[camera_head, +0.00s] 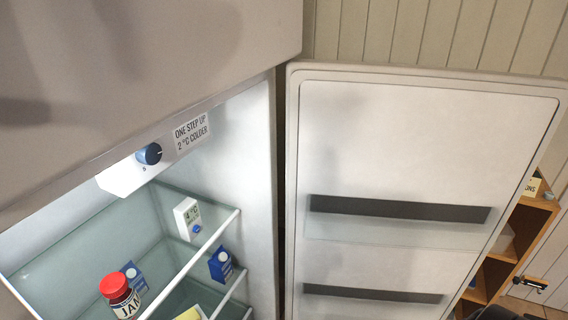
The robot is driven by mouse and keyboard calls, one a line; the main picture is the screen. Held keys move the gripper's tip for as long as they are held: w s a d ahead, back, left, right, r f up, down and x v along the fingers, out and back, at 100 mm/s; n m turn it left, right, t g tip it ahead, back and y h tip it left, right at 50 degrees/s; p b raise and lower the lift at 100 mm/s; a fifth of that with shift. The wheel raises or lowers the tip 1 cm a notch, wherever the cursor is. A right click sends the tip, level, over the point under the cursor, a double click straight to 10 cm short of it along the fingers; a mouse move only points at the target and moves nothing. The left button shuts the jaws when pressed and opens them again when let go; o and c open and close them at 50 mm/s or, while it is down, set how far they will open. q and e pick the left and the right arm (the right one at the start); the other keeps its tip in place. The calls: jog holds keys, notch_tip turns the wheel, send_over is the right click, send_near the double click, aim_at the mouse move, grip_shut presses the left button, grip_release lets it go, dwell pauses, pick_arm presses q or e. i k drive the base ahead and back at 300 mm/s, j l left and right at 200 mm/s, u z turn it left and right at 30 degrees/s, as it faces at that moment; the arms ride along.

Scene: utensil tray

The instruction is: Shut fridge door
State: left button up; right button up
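The fridge door (400,140) stands wide open on the right side of the fridge, its inner face with two dark-slotted door bins toward me. The fridge body (110,60) fills the left, its lit inside showing. My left gripper is not in view.
Inside the fridge are glass shelves (80,255), a red-lidded jam jar (121,297), blue cartons (220,264) and a white temperature box (188,219). A blue dial (149,154) sits above. A wooden shelf unit (522,235) stands behind the door's free edge at right.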

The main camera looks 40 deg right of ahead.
aim_at(401, 180)
jog(key=k+l, duration=0.15)
jog(key=l, duration=0.3)
jog(key=k+l, duration=0.1)
jog(key=l, duration=0.4)
jog(key=k+l+z, duration=0.1)
jog(key=l, duration=0.35)
jog(key=k+l, duration=0.15)
jog(key=l, duration=0.35)
